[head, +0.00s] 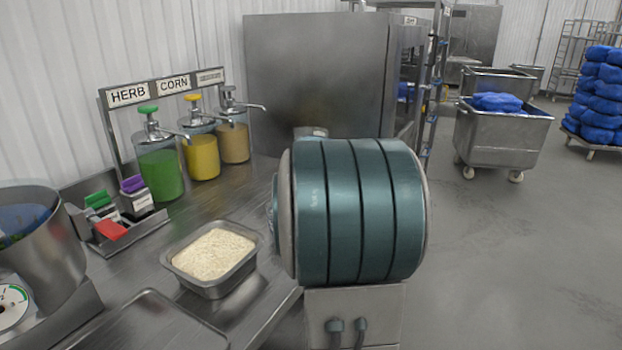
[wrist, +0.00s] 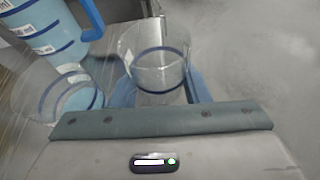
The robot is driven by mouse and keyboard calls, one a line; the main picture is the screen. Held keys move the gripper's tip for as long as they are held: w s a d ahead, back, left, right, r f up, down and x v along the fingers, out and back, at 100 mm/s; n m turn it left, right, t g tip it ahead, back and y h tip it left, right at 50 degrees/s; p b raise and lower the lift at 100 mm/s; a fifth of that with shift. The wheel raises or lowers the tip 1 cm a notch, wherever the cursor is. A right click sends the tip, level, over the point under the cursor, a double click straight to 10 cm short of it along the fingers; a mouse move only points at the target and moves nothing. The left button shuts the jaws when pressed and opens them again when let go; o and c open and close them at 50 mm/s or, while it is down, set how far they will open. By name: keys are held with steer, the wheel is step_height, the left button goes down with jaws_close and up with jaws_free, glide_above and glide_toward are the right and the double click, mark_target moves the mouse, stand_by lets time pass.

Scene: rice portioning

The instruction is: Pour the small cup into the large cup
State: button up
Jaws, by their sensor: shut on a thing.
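A small clear cup (wrist: 158,62) with a dark blue band is in the upper middle of the wrist view. My gripper (wrist: 160,95) is shut on it, with a blue finger on each side. I cannot make out any contents in it. To its left stands a larger clear vessel (wrist: 48,42) with dark blue bands, white labels and a blue handle. Another clear rounded wall with a blue band (wrist: 30,98) shows below it; I cannot tell whether it is a separate cup. In the head view my own arm hides my gripper and the held cup.
A metal tray of rice (head: 213,254) sits on the steel counter (head: 185,222). HERB (head: 160,172), CORN (head: 201,157) and a third pump jar (head: 234,143) stand behind it. A steel bowl (head: 55,245) is at left. Wheeled bins (head: 500,137) stand on open floor at right.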

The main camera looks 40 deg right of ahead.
stand_by(0.3)
steer(key=s+a+r+p, duration=0.2)
steer(key=s+a+r, duration=0.1)
steer(key=s+a, duration=0.5)
steer(key=shift+s, duration=0.5)
steer(key=shift+s, duration=0.1)
stand_by(0.5)
